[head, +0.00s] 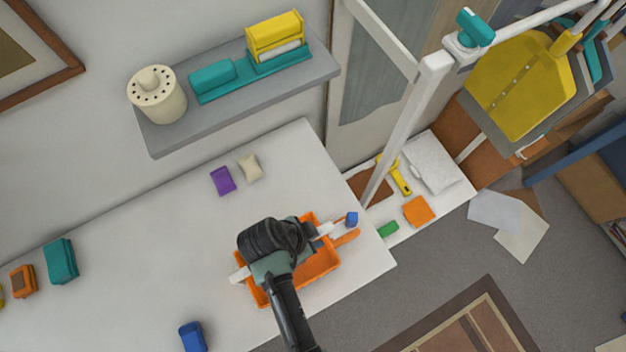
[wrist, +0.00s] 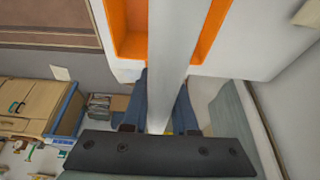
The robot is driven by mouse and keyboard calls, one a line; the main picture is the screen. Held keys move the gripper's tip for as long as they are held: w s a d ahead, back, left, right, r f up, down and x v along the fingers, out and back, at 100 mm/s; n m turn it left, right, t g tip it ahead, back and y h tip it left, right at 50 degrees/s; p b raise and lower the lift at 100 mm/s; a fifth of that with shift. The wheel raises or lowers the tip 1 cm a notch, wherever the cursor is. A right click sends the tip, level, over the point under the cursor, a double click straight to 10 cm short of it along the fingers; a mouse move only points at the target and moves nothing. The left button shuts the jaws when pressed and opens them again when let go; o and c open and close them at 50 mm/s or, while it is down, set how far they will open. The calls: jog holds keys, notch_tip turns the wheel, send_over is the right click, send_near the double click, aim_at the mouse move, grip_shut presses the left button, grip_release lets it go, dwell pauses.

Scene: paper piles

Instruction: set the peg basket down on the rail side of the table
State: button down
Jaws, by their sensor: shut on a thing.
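The peg basket (head: 316,268) is an orange, shallow open tray at the right end of the white table (head: 170,245). A pale bar crosses it. My gripper (head: 280,248) is over the basket and shut on it, seemingly at this bar; the arm hides part of the basket and the fingertips. In the wrist view the orange basket (wrist: 131,44) shows on both sides of the pale bar (wrist: 168,60). I cannot tell whether the basket touches the tabletop. The white rail (head: 412,110) stands beyond the table's right end.
A grey shelf (head: 225,95) overhangs the back. The table's middle is clear.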

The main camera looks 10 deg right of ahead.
jog(key=shift+w+f, duration=0.15)
jog(key=shift+f, duration=0.9)
jog(key=c, duration=0.7)
grip_release()
